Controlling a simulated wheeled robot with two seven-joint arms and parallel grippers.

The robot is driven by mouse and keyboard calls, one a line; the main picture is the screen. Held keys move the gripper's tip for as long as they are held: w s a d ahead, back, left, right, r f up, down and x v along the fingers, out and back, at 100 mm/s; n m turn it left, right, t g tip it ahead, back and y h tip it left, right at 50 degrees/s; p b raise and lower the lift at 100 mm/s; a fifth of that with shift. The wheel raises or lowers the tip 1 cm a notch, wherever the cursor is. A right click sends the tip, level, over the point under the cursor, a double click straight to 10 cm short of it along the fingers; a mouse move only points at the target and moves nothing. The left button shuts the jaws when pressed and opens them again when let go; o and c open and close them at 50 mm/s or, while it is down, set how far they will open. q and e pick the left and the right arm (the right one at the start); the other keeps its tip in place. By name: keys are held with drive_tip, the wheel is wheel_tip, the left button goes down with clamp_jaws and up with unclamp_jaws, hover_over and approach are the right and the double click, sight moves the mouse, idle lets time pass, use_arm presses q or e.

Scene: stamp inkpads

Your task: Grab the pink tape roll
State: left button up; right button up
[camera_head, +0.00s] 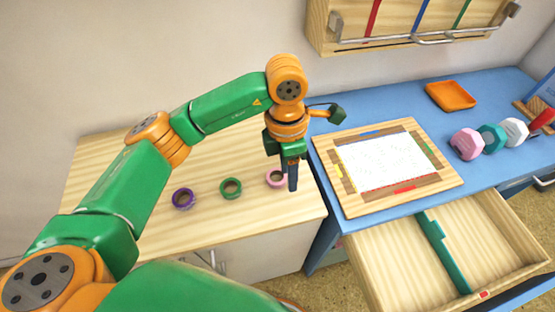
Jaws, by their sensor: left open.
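The pink tape roll (273,180) lies flat on the light wooden cabinet top (250,217), near its right end. My left gripper (292,184) points down at the right side of the roll and covers part of it. The gripper is open, and nothing shows held in it. I cannot tell whether a finger touches the roll. A green tape roll (231,195) and a purple tape roll (183,205) lie in a row to the left of the pink one. My right gripper is not in view.
A blue table (390,115) adjoins on the right, bearing a wooden framed board (350,200) with white paper. An open wooden drawer (395,270) juts out below. An orange tray (450,95) and several coloured dumbbell-like pieces (467,144) stand farther right. A rack hangs on the wall.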

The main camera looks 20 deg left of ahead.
sight(279, 184)
use_arm(q)
drive_tip(key=shift+w+a+t+y, duration=0.35)
drive_tip(key=shift+w+a, duration=0.35)
drive_tip(key=shift+a, duration=0.25)
drive_tip(key=f+p, duration=0.1)
drive_tip(key=f, duration=0.1)
drive_tip(key=f+p, duration=0.1)
drive_tip(key=f, duration=0.2)
drive_tip(key=shift+s+a+f, duration=0.15)
drive_tip(key=shift+a+f, duration=0.05)
drive_tip(key=shift+f, duration=0.5)
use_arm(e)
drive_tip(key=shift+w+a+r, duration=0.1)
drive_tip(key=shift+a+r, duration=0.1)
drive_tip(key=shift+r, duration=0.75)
use_arm(q)
clamp_jaws()
